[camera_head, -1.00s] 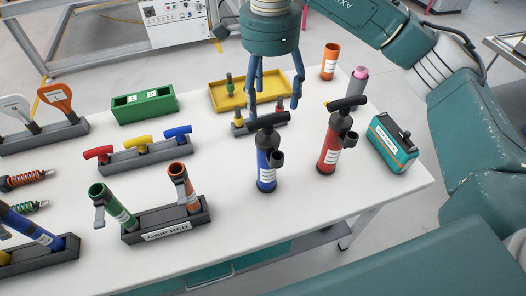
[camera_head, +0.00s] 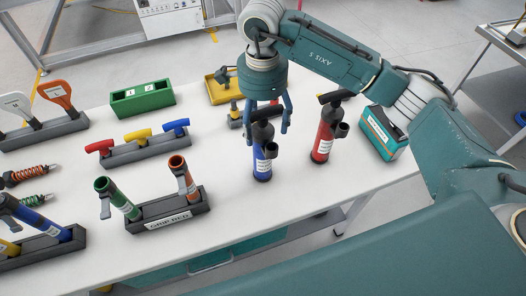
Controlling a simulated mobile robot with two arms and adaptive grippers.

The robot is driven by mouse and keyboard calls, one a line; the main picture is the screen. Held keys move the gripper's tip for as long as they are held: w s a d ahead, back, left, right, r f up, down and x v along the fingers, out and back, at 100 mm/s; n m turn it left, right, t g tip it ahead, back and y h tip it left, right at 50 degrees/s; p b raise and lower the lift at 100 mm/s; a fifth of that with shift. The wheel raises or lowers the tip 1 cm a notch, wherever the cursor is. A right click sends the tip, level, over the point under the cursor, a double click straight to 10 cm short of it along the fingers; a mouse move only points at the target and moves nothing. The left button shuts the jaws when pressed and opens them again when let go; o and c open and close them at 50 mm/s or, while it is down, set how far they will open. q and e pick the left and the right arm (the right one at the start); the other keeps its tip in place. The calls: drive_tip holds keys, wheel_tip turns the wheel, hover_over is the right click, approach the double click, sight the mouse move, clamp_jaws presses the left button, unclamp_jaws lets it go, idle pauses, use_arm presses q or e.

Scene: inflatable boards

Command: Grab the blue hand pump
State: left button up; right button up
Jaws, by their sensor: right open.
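The blue hand pump (camera_head: 262,167) stands upright on the white table, with a black top and a black side part. My right gripper (camera_head: 268,137) is directly above it, pointing down. Its fingers are spread open, one on each side of the pump's black top in the picture. I cannot tell whether any finger touches it. The pump's handle is partly hidden by the gripper. My left gripper is not in view.
A red hand pump (camera_head: 322,140) stands close on the right, with a teal box (camera_head: 382,133) beyond it. A dark rack (camera_head: 168,212) with green and orange-brown tubes is at left. A yellow tray (camera_head: 217,92) lies behind. The table (camera_head: 235,220) is clear in front.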

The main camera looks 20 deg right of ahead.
clamp_jaws()
drive_tip(key=shift+r, duration=0.15)
